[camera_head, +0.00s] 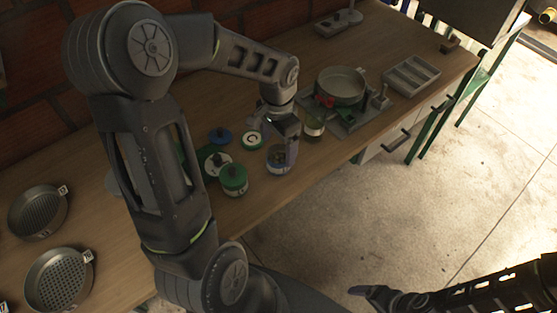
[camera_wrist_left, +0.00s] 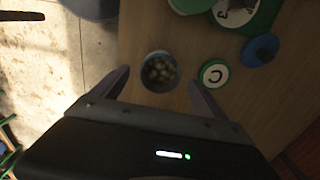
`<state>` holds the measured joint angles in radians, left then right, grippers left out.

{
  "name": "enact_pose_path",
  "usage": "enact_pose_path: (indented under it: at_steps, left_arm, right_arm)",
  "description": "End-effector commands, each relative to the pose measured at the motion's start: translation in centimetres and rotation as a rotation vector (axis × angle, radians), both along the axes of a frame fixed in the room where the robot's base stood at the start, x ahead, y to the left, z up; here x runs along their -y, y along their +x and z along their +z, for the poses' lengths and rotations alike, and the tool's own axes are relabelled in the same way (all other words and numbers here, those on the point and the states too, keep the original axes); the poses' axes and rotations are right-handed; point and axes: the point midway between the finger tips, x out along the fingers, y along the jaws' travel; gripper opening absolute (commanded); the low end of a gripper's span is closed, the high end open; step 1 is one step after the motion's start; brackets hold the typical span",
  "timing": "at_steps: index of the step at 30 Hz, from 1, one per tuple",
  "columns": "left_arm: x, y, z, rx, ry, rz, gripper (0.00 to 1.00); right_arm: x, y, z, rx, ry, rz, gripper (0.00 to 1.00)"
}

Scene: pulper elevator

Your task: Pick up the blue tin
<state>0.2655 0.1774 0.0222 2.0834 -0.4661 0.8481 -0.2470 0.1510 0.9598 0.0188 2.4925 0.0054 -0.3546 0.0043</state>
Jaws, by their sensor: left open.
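The blue tin (camera_head: 278,160) stands on the wooden workbench (camera_head: 320,163), near its front edge. It is partly covered from above by my left gripper (camera_head: 283,140). The fingers of my left gripper (camera_wrist_left: 158,80) are spread, one on each side of the tin's image, with visible gaps. I cannot tell the height between fingertips and tin. My right gripper (camera_head: 380,296) is a dark shape at the lower right, over the floor; its jaws are unclear.
A green tin (camera_head: 233,179), a blue lid (camera_head: 220,136) and a white-green lid marked C (camera_head: 251,140) are close on the left. Another tin (camera_head: 313,125) and a device with a round pan (camera_head: 341,86) stand right. Sieves (camera_head: 58,280) lie far left.

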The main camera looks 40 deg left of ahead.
Motion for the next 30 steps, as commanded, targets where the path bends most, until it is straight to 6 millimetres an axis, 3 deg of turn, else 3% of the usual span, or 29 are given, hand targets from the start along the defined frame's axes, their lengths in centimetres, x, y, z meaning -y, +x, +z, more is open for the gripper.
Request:
enact_pose_path:
  at_steps: [9, 28, 30]
  left_arm:
    - [0.0, 0.2, -4.1, -0.003, -0.001, 0.000, 0.84]
    - [0.0, 0.3, -4.3, 0.000, -0.001, 0.000, 0.84]
    - [0.0, 0.3, -4.3, 0.000, -0.001, 0.000, 0.78]
  right_arm:
    - [0.1, -0.1, 1.0, -0.004, -0.003, -0.001, 0.84]
    - [0.1, -0.1, 0.9, -0.004, -0.002, -0.001, 0.84]
    - [0.1, -0.1, 0.9, -0.004, -0.002, -0.001, 0.84]
